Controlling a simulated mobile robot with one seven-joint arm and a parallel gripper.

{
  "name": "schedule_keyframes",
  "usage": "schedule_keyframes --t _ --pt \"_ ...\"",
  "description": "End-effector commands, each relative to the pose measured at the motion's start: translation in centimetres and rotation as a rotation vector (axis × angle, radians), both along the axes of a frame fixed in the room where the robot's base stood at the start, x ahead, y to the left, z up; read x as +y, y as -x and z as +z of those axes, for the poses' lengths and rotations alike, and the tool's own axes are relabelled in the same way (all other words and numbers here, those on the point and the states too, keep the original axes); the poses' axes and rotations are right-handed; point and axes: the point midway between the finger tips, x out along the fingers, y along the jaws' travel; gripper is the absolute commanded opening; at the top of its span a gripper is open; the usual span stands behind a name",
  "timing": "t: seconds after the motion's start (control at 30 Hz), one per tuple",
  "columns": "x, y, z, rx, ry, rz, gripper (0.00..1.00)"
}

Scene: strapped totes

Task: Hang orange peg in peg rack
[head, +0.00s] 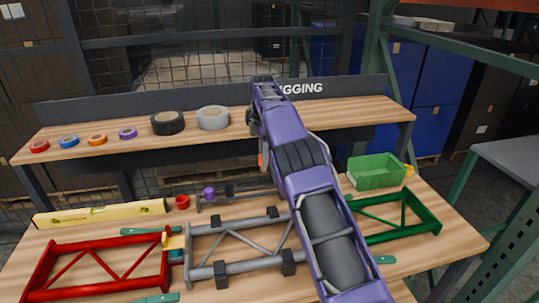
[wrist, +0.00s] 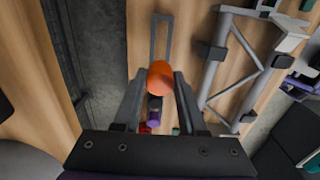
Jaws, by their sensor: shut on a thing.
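The orange peg (head: 261,160) hangs at the end of my gripper (head: 263,150), above the workbench. In the wrist view the round orange end (wrist: 160,77) sits between the two fingertips (wrist: 158,86), and my gripper is shut on it. The peg rack (head: 247,196) is a low grey frame lying on the bench. It holds a purple peg (head: 208,193) and a dark peg (head: 229,190) on its left part. Its right end is hidden behind my arm. In the wrist view, the rack (wrist: 153,45) extends beyond the orange peg, which appears over it, apart or touching I cannot tell.
A red cup-like piece (head: 182,202) and a yellow level (head: 100,213) lie left of the rack. Red (head: 105,243), grey (head: 240,267) and green (head: 425,208) frames fill the front. A green bin (head: 376,171) stands right. Tape rolls (head: 213,118) line the shelf behind.

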Motion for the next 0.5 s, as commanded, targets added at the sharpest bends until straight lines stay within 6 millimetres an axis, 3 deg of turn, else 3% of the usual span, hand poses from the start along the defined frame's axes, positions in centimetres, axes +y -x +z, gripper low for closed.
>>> schedule_keyframes --t 0.5 --pt "0.0 0.1 -2.6 0.002 0.002 0.0 0.0"
